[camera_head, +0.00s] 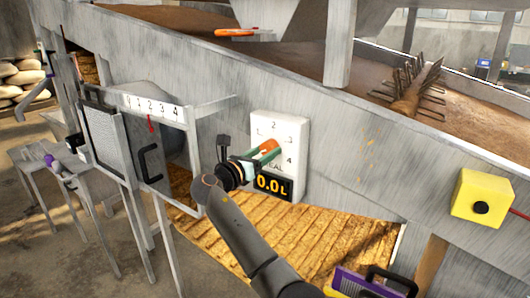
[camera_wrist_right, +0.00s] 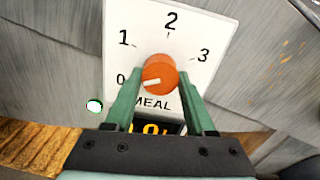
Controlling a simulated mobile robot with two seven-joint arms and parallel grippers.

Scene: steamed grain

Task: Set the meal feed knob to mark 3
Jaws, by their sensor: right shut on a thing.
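The meal feed knob (camera_wrist_right: 159,74) is orange with a white pointer line, on a white dial plate (camera_wrist_right: 210,25) marked 0, 1, 2 and 3 in the right wrist view. The line points left, close to the 0. My right gripper (camera_wrist_right: 162,92) has its green fingers on either side of the knob, shut on it. In the head view the right gripper (camera_head: 265,152) reaches the plate (camera_head: 290,125) and hides part of it; the 4 shows at its right. My left gripper is not in view.
A scale numbered 1 to 4 (camera_head: 152,107) with a red pointer is at the left, above a grey door with a black handle (camera_head: 150,163). A yellow box with a black button (camera_head: 482,198) is at the right. An orange-handled tool (camera_head: 235,33) lies above.

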